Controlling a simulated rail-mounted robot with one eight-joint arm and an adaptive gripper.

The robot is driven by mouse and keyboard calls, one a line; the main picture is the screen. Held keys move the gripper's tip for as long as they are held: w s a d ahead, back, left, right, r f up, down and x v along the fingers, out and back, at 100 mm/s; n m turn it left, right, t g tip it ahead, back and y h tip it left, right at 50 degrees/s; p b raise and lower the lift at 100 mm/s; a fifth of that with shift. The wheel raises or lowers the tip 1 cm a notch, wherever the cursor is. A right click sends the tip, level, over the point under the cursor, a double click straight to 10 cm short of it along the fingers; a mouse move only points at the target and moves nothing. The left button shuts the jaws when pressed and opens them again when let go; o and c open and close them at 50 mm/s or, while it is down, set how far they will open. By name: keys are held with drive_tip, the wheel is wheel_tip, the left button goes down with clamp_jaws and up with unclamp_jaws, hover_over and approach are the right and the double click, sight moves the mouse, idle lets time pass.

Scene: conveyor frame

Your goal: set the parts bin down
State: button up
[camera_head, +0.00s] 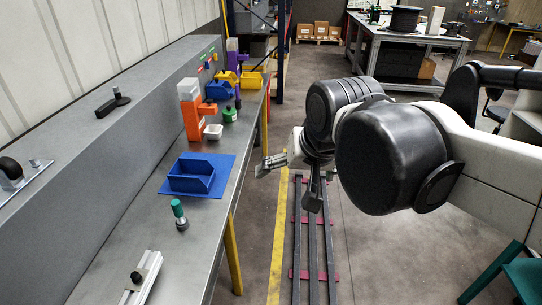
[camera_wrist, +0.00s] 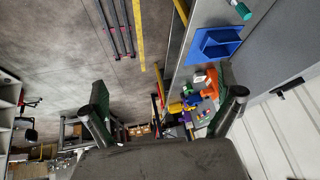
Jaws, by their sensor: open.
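A blue parts bin (camera_head: 190,178) sits upright on a flat blue mat (camera_head: 222,176) on the grey workbench in the head view. In the wrist view the blue bin (camera_wrist: 215,44) shows at the upper right, apart from my fingers. My gripper (camera_head: 288,183) is open and empty, to the right of the bench edge, over the aisle. In the wrist view the two fingers of my gripper (camera_wrist: 163,108) are spread wide with nothing between them.
A green-topped cylinder (camera_head: 179,214) stands in front of the mat. Dark floor rails (camera_head: 313,250) run below my gripper. Bare bench lies around the mat.

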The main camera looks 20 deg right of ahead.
drive_tip(key=s+d+f+n+t, duration=0.1)
drive_tip(key=s+f+n, duration=0.1)
drive_tip(key=s+f, duration=0.2)
drive_tip(key=shift+s+d+f+n, duration=0.2)
drive_tip(key=shift+s+f+n, duration=0.15)
drive_tip(key=shift+s, duration=0.75)
drive_tip(key=shift+f, duration=0.1)
wheel_tip(320, 180, down, 6)
drive_tip(key=b, duration=0.6)
